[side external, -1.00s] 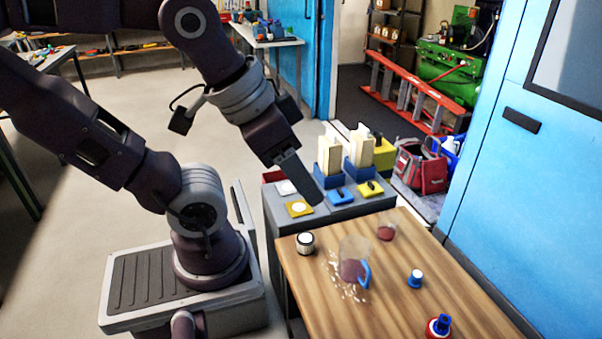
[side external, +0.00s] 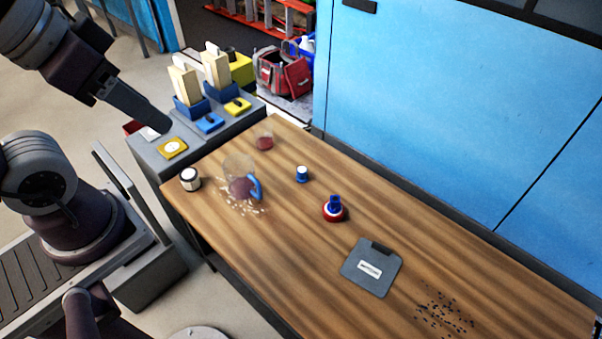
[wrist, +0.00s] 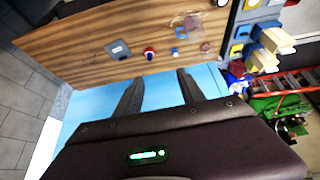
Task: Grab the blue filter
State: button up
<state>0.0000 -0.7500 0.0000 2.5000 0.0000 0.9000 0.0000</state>
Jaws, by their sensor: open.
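Several blue things could be the blue filter, and I cannot tell which it is. A small blue cylinder with a pale top (side external: 302,175) stands on the wooden table (side external: 400,235). A red-and-blue round piece (side external: 334,209) is to its right; it also shows in the wrist view (wrist: 149,52). A flat blue piece (side external: 209,123) lies on the grey bench (side external: 150,158). Two blue holders (side external: 191,108) with cream panels stand behind it. My gripper (wrist: 160,76) is open and empty, its two dark fingers apart. In the side view it is high at the left, away from the table things.
A clear jug with a blue handle (side external: 240,182) stands among white crumbs. A jar (side external: 190,179), a glass (side external: 264,141) and a grey clipboard-like plate (side external: 371,267) are also on the table. Dark bits (side external: 443,314) lie at the right. Blue cabinets (side external: 450,110) stand behind the table.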

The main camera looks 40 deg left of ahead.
jog(key=shift+o, duration=1.1)
